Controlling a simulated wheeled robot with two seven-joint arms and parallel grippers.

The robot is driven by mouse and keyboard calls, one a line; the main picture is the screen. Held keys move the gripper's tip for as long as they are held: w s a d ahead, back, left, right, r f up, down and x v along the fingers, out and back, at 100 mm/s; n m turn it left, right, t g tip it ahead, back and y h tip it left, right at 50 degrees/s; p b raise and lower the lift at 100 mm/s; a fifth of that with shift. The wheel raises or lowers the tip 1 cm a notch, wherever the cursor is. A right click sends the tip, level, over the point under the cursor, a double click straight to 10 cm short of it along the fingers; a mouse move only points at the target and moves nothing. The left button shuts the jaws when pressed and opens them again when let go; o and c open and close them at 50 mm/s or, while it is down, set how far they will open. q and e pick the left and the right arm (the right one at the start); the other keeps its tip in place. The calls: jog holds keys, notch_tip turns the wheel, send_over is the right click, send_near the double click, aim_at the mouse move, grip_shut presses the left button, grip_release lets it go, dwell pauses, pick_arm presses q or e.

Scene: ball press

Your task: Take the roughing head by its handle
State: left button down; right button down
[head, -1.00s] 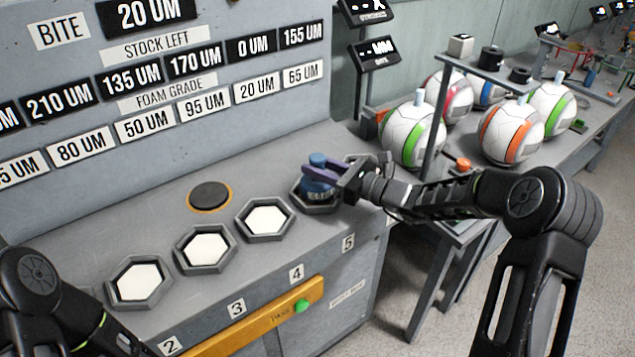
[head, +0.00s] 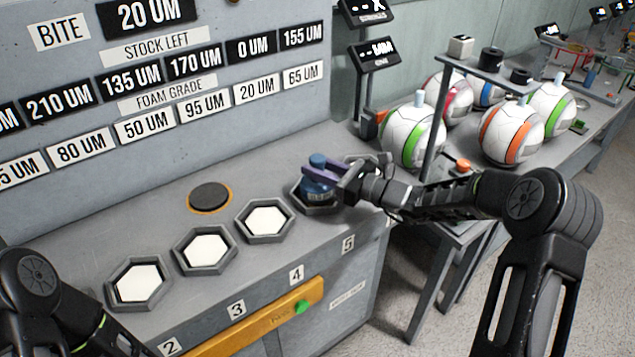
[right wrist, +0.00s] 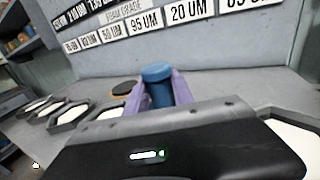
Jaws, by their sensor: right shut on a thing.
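The roughing head looks to be the blue, knobbed piece (head: 317,188) standing in the hexagonal tray above label 5. Its rounded blue top (right wrist: 158,73) also shows in the right wrist view. My right gripper (head: 322,172) has its purple fingers on either side of the blue handle, shut on it. The lower part of the head is partly hidden by the fingers and sits within the tray rim. My left arm shows at the bottom left, but its gripper is out of the picture.
Hexagonal trays with white pads (head: 267,221) run along the bench to the left. A black disc (head: 209,196) with an orange rim lies behind them. Label boards (head: 180,85) stand at the back. A post and several balls (head: 412,135) are on the right.

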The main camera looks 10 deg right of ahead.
jog(key=shift+r+b, duration=0.35)
jog(key=shift+r, duration=4.85)
